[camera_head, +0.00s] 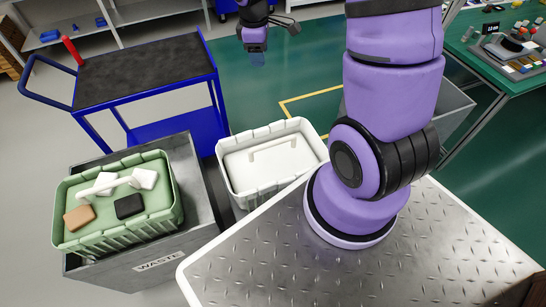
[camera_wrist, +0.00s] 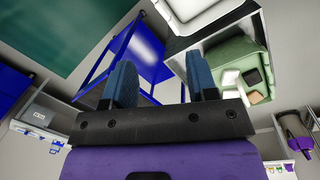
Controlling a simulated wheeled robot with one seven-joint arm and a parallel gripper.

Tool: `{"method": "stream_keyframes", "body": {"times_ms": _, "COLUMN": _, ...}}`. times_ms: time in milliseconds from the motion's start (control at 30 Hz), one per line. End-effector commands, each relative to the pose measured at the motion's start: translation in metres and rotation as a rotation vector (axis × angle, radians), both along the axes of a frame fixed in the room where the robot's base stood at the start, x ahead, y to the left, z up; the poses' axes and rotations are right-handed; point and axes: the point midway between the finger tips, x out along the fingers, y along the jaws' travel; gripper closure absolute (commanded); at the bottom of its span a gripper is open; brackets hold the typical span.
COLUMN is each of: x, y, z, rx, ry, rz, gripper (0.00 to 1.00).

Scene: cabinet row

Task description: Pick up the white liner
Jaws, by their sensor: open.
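The white liner (camera_head: 236,185) is a ribbed, open-topped tub with a white bar handle across its middle. It stands upright between the waste bin and my base in the head view. My gripper (camera_head: 257,59) is at the top of the head view, beyond the liner and well apart from it. In the wrist view the two blue fingers of my gripper (camera_wrist: 162,82) are spread, with nothing held between them. A white-edged shape shows at the top of the wrist view, but I cannot tell whether it is the liner.
A green liner (camera_head: 163,216) with a handle and several small items sits in the grey waste bin (camera_head: 196,160). A blue cart (camera_head: 150,72) with a dark top stands behind. A green workbench (camera_head: 472,50) is at right. Green floor lies open beyond the white liner.

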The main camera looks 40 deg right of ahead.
Motion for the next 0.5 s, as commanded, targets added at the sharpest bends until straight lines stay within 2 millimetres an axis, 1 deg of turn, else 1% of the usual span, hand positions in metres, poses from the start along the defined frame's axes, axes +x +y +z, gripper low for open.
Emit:
{"method": "stream_keyframes", "body": {"times_ms": 33, "x": 0.003, "y": -0.004, "z": -0.021, "rx": 0.007, "ry": 0.027, "rz": 0.030, "gripper": 0.47}}
{"method": "stream_keyframes", "body": {"times_ms": 133, "x": 0.007, "y": -0.011, "z": -0.058, "rx": 0.021, "ry": 0.067, "rz": 0.099, "gripper": 0.47}}
{"method": "stream_keyframes", "body": {"times_ms": 267, "x": 0.008, "y": -0.017, "z": -0.109, "rx": 0.048, "ry": 0.116, "rz": 0.190, "gripper": 0.47}}
{"method": "stream_keyframes", "body": {"times_ms": 300, "x": 0.007, "y": -0.019, "z": -0.124, "rx": 0.058, "ry": 0.131, "rz": 0.219, "gripper": 0.47}}
{"method": "stream_keyframes", "body": {"times_ms": 500, "x": -0.004, "y": -0.023, "z": -0.202, "rx": 0.120, "ry": 0.192, "rz": 0.353, "gripper": 0.47}}
